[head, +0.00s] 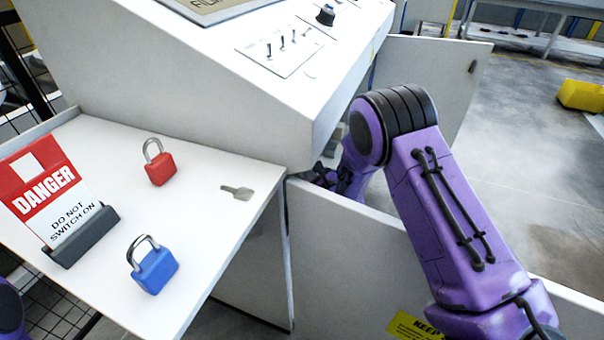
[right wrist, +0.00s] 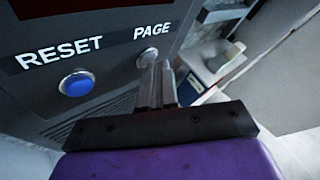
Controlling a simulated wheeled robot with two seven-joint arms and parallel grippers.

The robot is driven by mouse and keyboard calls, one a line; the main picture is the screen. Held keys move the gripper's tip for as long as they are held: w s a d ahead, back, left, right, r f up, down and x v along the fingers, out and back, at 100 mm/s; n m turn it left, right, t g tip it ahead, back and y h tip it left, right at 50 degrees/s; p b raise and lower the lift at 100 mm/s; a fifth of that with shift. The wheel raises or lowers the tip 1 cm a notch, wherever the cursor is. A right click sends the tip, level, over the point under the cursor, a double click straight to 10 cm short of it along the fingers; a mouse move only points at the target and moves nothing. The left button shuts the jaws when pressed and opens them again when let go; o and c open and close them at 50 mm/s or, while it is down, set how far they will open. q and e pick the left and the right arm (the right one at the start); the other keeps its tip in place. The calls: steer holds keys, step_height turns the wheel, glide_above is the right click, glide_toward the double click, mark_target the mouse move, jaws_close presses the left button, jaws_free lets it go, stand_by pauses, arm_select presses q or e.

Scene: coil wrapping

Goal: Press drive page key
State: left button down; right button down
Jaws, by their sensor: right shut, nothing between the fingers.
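In the right wrist view, a small grey round key (right wrist: 148,56) sits under the label PAGE on a dark panel (right wrist: 105,60). My right gripper (right wrist: 163,68) is shut and empty. Its fingertips are right beside the page key, overlapping its lower right edge in the picture; I cannot tell whether they touch it. In the head view my right gripper (head: 325,178) is low in the opening beside the white cabinet, mostly hidden by my arm and the cabinet. The panel is hidden there. My left gripper does not show.
A blue RESET button (right wrist: 76,83) is left of the page key. A white cabinet door (head: 440,75) stands open behind my right arm, with a white panel (head: 345,245) in front.

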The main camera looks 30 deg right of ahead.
steer(key=shift+s+d+p, duration=0.4)
steer(key=shift+s+d, duration=0.1)
steer(key=shift+s, duration=0.15)
steer(key=s+d+p, duration=0.1)
steer(key=s+d, duration=0.2)
steer(key=shift+s+d+p, duration=0.1)
steer(key=shift+s+p, duration=0.25)
steer(key=shift+s, duration=0.05)
stand_by(0.7)
